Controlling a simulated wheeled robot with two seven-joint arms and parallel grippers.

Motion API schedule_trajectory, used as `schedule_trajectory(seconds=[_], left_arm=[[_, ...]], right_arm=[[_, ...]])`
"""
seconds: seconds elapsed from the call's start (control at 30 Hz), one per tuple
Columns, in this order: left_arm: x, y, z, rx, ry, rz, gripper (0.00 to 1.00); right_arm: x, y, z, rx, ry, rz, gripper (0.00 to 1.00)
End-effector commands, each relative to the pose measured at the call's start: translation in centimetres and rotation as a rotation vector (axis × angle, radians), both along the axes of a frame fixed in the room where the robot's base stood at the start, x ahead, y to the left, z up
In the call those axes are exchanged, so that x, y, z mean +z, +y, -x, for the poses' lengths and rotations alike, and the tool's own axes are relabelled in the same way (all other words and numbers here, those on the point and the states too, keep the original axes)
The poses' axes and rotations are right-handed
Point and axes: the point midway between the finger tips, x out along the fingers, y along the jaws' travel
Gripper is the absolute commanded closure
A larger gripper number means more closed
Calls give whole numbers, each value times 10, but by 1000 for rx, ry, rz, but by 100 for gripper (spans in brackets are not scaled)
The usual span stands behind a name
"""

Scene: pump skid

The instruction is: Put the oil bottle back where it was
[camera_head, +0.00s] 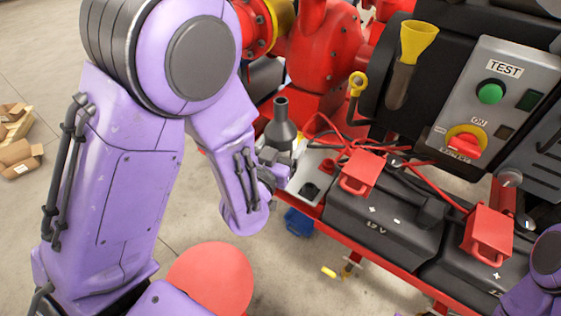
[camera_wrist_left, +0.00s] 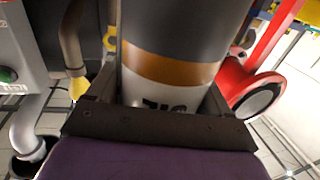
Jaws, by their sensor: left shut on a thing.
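The oil bottle (camera_head: 281,128) is dark grey with a narrow spout and stands roughly upright in the head view. My left gripper (camera_head: 275,165) is shut on it at the left end of the grey plate (camera_head: 324,158). The gripper hides the bottle's lower part, so I cannot tell whether its base touches anything. In the left wrist view the bottle (camera_wrist_left: 172,60) fills the space between the fingers of my left gripper (camera_wrist_left: 160,92), with an orange band and a white label. My right gripper is out of view.
Black batteries (camera_head: 383,222) with red clamps (camera_head: 360,172) and red cables lie to the right. Behind are a yellow funnel (camera_head: 417,42), a yellow ring handle (camera_head: 358,84), the red pump (camera_head: 325,45) and the TEST control box (camera_head: 497,105).

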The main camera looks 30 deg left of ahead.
Motion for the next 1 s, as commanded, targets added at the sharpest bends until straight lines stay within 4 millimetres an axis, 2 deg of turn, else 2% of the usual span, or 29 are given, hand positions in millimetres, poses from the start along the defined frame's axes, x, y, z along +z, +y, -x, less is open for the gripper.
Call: schedule_trajectory(seconds=[0.03, 0.1, 0.17, 0.33, 0.53, 0.8, 0.9, 1.0], left_arm=[[-13, 4, -8, 2, -8, 3, 59], [-18, 10, -17, 2, -8, 4, 59], [-14, 17, -28, 1, -2, 3, 59], [-28, 36, -57, 1, -2, 1, 59], [-65, 50, -80, -1, 0, 0, 59], [-89, 61, -97, -1, -1, 0, 59], [-108, 61, -97, -2, 1, -1, 59], [-117, 61, -97, -2, -2, 0, 59]], right_arm=[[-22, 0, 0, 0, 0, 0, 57], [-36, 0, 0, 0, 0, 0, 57], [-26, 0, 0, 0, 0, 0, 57], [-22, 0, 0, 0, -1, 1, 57], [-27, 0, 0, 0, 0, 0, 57], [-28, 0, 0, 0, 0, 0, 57], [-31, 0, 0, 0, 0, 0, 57], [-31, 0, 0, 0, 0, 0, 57]])
